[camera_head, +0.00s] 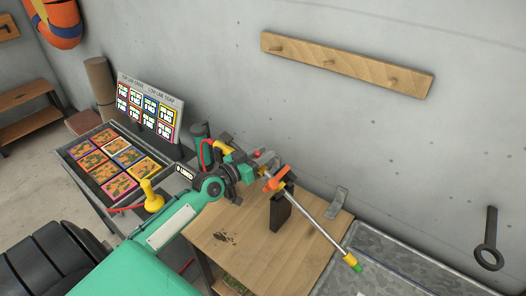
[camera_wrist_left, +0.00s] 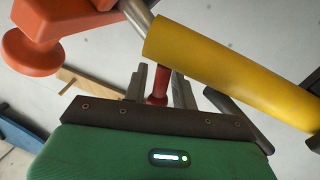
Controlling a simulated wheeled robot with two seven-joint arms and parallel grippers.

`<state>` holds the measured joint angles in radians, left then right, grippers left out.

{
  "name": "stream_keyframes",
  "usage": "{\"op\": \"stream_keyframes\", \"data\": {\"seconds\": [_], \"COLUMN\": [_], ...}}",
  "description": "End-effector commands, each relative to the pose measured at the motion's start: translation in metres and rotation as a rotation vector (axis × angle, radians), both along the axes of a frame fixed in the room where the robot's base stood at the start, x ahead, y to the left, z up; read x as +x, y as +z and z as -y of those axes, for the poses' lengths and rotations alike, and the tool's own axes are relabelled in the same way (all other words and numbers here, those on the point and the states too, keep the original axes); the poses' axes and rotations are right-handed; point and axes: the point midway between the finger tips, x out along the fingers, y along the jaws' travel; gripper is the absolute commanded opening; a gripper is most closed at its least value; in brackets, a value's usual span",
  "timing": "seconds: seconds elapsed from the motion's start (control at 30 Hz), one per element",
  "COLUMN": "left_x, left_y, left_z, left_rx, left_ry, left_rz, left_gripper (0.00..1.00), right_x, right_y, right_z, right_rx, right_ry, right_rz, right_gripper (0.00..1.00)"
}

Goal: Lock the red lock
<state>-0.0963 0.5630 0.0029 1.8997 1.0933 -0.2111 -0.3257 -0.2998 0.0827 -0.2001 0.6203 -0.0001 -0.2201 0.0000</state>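My left gripper (camera_head: 262,160) is over the back of the wooden bench, by the upper end of a metal rod (camera_head: 318,226). A small red part (camera_wrist_left: 161,86), which looks like the red lock, shows in the left wrist view between the two grey fingers. The fingers stand a little apart, one on each side of it; I cannot tell whether they touch it. In the head view only a tiny bit of red shows beside the gripper. An orange clamp (camera_head: 275,181) holds the rod. My right gripper is not in view.
A yellow cylinder (camera_wrist_left: 230,75) and an orange knob (camera_wrist_left: 33,52) are close to the fingers. The wooden bench top (camera_head: 238,250) is mostly clear in front. A tray of colourful packets (camera_head: 107,166) stands left; a grey metal surface (camera_head: 400,262) is right.

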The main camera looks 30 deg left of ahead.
Motion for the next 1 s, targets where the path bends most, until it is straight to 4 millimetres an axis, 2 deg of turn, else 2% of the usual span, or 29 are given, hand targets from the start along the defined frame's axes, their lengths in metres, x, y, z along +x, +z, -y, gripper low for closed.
{"op": "stream_keyframes", "data": {"seconds": [0.37, 0.5, 0.53, 0.73, 1.0], "left_x": [0.004, 0.004, 0.004, 0.004, 0.004], "left_y": [0.0, 0.0, 0.0, -0.003, -0.004], "left_z": [0.001, 0.001, 0.001, 0.0, -0.004], "left_rx": [0.0, 0.0, 0.0, -0.033, -0.214], "left_ry": [0.0, 0.0, 0.0, -0.001, -0.005], "left_rz": [0.0, 0.0, 0.0, -0.002, -0.015], "left_gripper": [0.27, 0.02, 0.0, 0.0, 0.0], "right_x": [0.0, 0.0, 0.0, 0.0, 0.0], "right_y": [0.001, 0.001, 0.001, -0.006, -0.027], "right_z": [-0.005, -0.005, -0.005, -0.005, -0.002], "right_rx": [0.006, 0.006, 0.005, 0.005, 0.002], "right_ry": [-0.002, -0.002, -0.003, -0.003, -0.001], "right_rz": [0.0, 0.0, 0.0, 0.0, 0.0], "right_gripper": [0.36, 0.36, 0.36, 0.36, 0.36]}}
